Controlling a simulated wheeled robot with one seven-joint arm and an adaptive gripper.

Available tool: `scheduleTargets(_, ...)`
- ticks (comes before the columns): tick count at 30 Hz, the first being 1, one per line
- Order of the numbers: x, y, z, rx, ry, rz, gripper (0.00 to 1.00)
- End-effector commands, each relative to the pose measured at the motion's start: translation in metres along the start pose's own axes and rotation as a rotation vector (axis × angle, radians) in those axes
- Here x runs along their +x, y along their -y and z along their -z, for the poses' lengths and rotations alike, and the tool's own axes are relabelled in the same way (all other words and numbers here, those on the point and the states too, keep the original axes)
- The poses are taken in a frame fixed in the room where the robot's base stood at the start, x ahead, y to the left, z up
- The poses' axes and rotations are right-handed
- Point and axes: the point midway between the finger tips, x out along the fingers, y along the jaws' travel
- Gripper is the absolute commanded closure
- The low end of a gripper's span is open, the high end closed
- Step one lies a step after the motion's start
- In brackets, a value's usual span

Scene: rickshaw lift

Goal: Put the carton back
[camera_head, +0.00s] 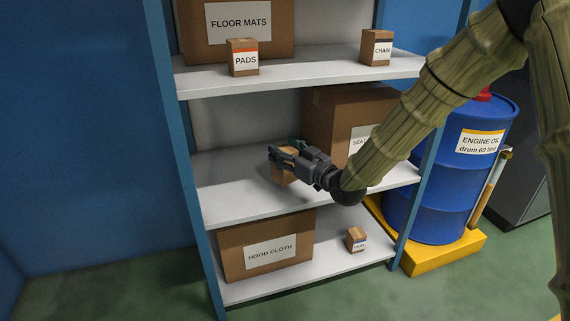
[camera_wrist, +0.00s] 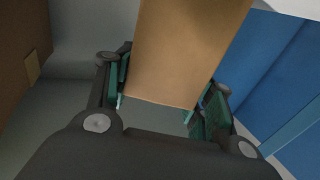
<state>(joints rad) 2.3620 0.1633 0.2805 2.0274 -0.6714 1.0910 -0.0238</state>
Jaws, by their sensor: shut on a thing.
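My gripper (camera_head: 283,154) is at the middle shelf (camera_head: 232,201) of the rack, shut on a small brown carton (camera_head: 282,172). The carton is largely hidden behind the fingers in the head view, and no label on it shows. In the wrist view the carton (camera_wrist: 188,50) stands out beyond the gripper (camera_wrist: 165,98), between the green-padded fingers. I cannot tell whether the carton touches the shelf board or is just above it.
A large SEAT carton (camera_head: 330,110) stands right behind my gripper. The middle shelf's left part is bare. PADS (camera_head: 243,58), CHAIN (camera_head: 376,48) and FLOOR MATS (camera_head: 270,45) cartons are above; HOOD CLOTH (camera_head: 235,255) and a small carton (camera_head: 355,239) below. A blue drum (camera_head: 440,190) stands right.

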Motion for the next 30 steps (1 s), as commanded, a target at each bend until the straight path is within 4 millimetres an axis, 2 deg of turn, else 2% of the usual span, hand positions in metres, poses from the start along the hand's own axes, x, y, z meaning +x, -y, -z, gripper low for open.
scheduleTargets(9, 0.003, -0.001, -0.035, -0.001, -0.003, 0.000, 0.96)
scheduleTargets(22, 0.002, -0.001, -0.037, -0.001, -0.003, 0.000, 0.96)
scheduleTargets(23, 0.002, -0.001, -0.038, -0.001, -0.001, 0.000, 0.43)
scheduleTargets(26, 0.002, -0.001, -0.037, -0.001, -0.001, 0.000, 0.25)
scheduleTargets(30, 0.002, -0.001, -0.038, -0.001, -0.001, 0.000, 0.25)
